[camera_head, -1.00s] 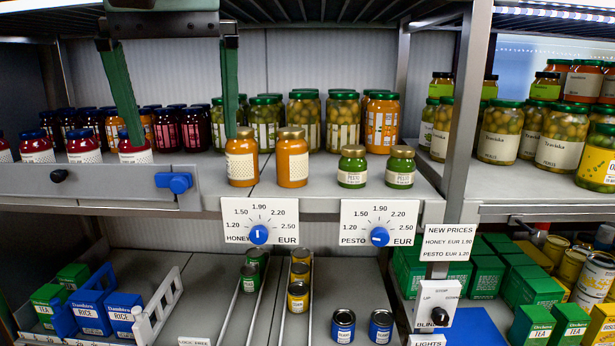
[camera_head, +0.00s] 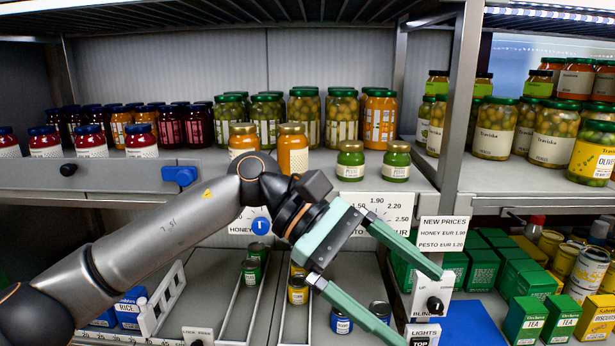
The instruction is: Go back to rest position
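My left arm comes in from the lower left and crosses in front of the shelves. Its gripper (camera_head: 414,306) is open, with its two green fingers spread wide toward the lower right and nothing between them. It hangs in front of the lower shelf and partly covers the pesto price card (camera_head: 385,200), whose knob is hidden. The arm covers part of the honey price card (camera_head: 238,228); its blue knob (camera_head: 261,225) shows. My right gripper is not in view.
Two honey jars (camera_head: 292,150) and two pesto jars (camera_head: 350,162) stand at the upper shelf's front edge. A blue slider (camera_head: 180,175) is on the shelf rail at left. A switch panel (camera_head: 433,298) is beside the fingers. Lower-shelf cans and rice boxes (camera_head: 128,305) are close below the arm.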

